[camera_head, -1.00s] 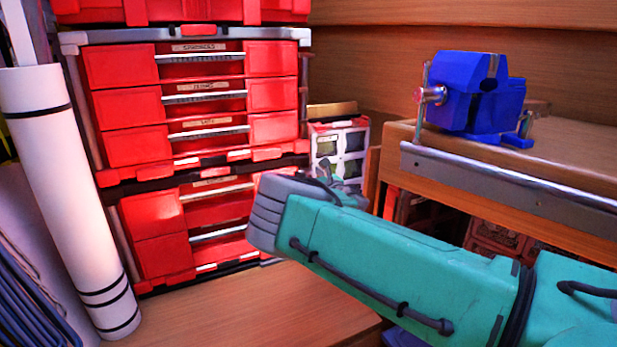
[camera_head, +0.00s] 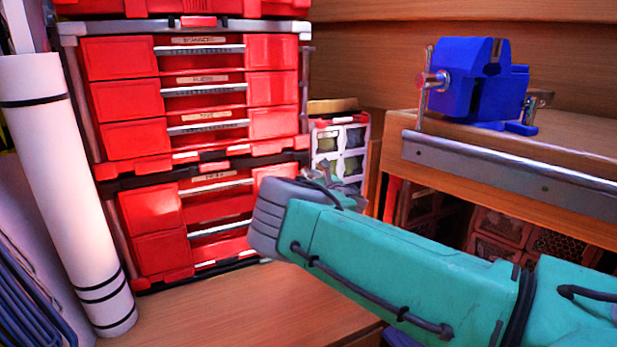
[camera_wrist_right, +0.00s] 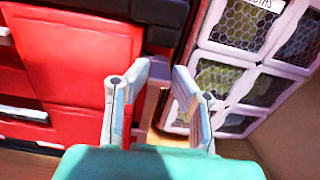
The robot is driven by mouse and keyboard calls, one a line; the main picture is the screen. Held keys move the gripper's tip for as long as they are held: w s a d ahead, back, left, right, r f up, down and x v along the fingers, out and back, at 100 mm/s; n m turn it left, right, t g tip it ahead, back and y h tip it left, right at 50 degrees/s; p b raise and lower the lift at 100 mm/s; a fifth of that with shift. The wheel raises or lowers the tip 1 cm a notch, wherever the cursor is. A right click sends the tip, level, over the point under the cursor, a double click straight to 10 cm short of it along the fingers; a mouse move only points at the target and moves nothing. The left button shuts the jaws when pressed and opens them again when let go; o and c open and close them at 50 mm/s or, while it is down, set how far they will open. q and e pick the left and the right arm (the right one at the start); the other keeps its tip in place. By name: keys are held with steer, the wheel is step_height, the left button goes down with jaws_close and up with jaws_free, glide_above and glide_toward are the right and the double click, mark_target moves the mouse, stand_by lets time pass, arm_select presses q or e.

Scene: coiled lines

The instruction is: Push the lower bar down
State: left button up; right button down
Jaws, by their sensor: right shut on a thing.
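The red drawer tower (camera_head: 205,120) stands at the left in the head view, and its near side shows as a red panel (camera_wrist_right: 85,60) in the wrist view. A grey upright bar (camera_head: 304,85) runs along the right edge of the upper unit. In the wrist view the lower bar (camera_wrist_right: 150,108) looks like a narrow reddish upright beside the tower. My right gripper (camera_wrist_right: 168,70) is shut on it, with the pale fingers on either side. In the head view my own wrist hides most of this gripper (camera_head: 335,185) and the bar. My left gripper is out of view.
A white case with mesh windows (camera_head: 341,145) stands right behind the gripper. A blue vise (camera_head: 480,85) sits on the wooden bench (camera_head: 560,145) at the right. A white roll (camera_head: 65,190) leans at the left. The wooden surface (camera_head: 250,310) in front is clear.

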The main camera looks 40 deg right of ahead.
steer(key=shift+a+f, duration=0.15)
steer(key=shift+f, duration=0.15)
steer(key=c, duration=1.4)
jaws_free()
steer(key=shift+w+f, duration=0.1)
steer(key=v, duration=1.2)
